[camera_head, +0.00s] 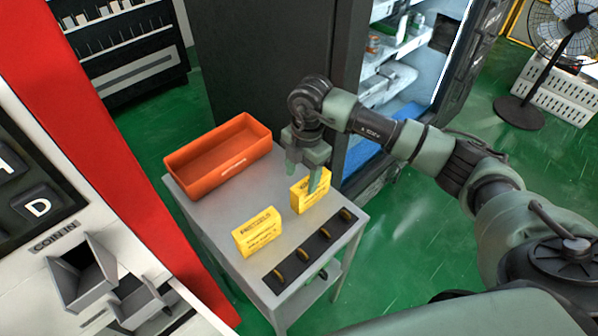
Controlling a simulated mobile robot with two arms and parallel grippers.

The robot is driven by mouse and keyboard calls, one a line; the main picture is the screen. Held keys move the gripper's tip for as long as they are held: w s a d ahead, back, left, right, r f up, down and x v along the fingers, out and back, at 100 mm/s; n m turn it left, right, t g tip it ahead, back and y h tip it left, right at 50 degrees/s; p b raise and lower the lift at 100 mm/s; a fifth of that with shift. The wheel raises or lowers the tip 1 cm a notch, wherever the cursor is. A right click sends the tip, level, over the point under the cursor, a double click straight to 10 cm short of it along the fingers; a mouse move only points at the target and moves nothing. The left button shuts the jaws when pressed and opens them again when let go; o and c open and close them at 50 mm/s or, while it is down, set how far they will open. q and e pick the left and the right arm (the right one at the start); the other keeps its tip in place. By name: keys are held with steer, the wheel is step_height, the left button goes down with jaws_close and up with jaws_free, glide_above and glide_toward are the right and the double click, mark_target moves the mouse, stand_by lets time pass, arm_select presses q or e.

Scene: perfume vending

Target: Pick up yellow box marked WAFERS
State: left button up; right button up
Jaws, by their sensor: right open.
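Two yellow boxes stand on the grey cart. One yellow box (310,196) is toward the right, below my right gripper (303,177). The other yellow box (258,232) stands apart from it, nearer the front left. Its print is small and looks like PRETZELS, but I cannot read it surely. The print on the right box is partly hidden by my gripper, so I cannot read WAFERS on it. My right gripper is open and points down, with one finger overlapping the right box's front face in view. I cannot tell whether it touches. My left gripper is not in view.
An empty orange bin (207,180) sits at the back of the grey cart (225,233). A black strip (302,254) with several gold discs runs along the cart's front edge. A red and white vending machine (110,150) stands at left, an open lit cabinet (400,75) behind.

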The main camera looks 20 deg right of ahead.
steer(key=shift+w+d+r+m+h, duration=0.1)
steer(key=shift+w+d+m+h, duration=0.05)
steer(key=shift+d, duration=0.3)
steer(key=shift+w+d+r+m+h, duration=0.1)
steer(key=shift+w+d+m+h, duration=0.05)
steer(key=shift+d, duration=0.25)
steer(key=shift+s+d, duration=0.15)
steer(key=shift+d, duration=0.05)
steer(key=shift+s+f+p, duration=0.4)
steer(key=shift+s+f, duration=0.05)
steer(key=shift+f, duration=0.25)
steer(key=shift+w+d+f+p, duration=0.1)
steer(key=shift+d+f+p, duration=0.1)
steer(key=shift+f+p, duration=0.6)
step_height(320, 180, down, 3)
steer(key=shift+w+f, duration=0.1)
steer(key=shift+w, duration=0.05)
steer(key=shift+f, duration=0.45)
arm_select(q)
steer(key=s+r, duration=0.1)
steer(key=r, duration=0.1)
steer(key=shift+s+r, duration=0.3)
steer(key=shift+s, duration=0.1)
arm_select(e)
jaws_close()
